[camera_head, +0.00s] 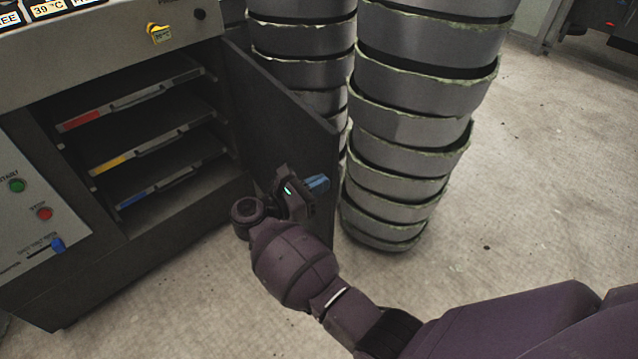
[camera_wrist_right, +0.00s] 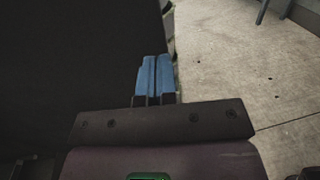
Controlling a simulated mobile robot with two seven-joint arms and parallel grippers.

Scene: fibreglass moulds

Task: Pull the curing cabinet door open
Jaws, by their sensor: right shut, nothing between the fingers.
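The curing cabinet (camera_head: 110,235) stands at the left in the head view. Its dark door (camera_head: 285,115) is swung wide open to the right, and the shelves inside show. My right gripper (camera_head: 318,183) is in front of the inner face of the door, near its free edge. Its blue fingertips are together with nothing between them; they also show in the right wrist view (camera_wrist_right: 155,78) beside the dark door panel (camera_wrist_right: 75,60). I cannot tell whether they touch the door. No handle shows. My left gripper is not in view.
Inside the cabinet are shelves with red (camera_head: 82,121), yellow (camera_head: 112,162) and blue (camera_head: 133,199) tags. Tall stacks of grey moulds (camera_head: 405,125) stand right behind the door. A control panel (camera_head: 35,205) is at the left. The floor (camera_head: 540,170) to the right is clear.

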